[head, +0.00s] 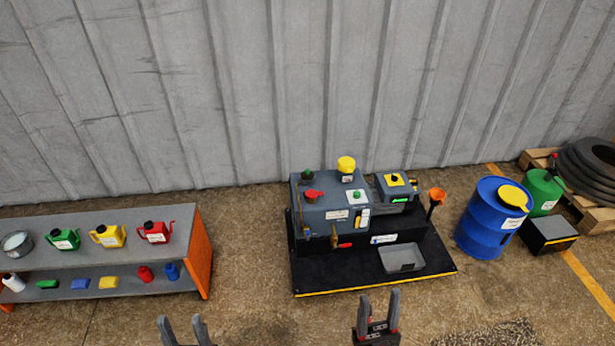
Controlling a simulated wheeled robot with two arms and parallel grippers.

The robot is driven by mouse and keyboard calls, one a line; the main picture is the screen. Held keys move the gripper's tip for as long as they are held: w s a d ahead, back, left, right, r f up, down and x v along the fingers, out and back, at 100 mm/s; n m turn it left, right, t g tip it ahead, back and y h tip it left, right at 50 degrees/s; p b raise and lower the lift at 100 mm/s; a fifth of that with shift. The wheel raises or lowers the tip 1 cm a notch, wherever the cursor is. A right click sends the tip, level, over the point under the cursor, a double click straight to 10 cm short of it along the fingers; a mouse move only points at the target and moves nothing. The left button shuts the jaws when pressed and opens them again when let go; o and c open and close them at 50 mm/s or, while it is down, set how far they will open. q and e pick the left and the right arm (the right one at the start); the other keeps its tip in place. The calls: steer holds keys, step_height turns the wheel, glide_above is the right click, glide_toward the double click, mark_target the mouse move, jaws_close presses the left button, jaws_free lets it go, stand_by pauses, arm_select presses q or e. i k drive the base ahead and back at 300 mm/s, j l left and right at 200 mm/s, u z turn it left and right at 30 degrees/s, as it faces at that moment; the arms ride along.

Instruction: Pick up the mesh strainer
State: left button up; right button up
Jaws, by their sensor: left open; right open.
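No mesh strainer can be told for certain at this size. A round grey metal vessel (17,243) stands at the left end of the bench top, near the picture's edge, and may be a strainer or a pan. My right gripper (378,305) is open and empty in front of the machine's black base. Neither gripper touches anything.
The bench (187,238) holds green, yellow and red cans on top and small bottles and blocks on its lower shelf. The machine (335,210) sits on a black platform (330,275) with a grey tray (402,258). A blue drum (485,225) stands right. Floor between bench and platform is clear.

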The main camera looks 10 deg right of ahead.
mark_target(306, 175)
steer(key=u, duration=1.65)
steer(key=z, duration=1.85)
steer(key=i+l, duration=0.15)
steer(key=i, duration=0.35)
steer(key=i+l+u, duration=0.1)
steer(key=i, duration=0.4)
steer(key=i+l, duration=0.2)
steer(key=i, duration=0.3)
steer(key=i+l+u, duration=0.1)
steer(key=i, duration=0.4)
steer(key=l, duration=0.1)
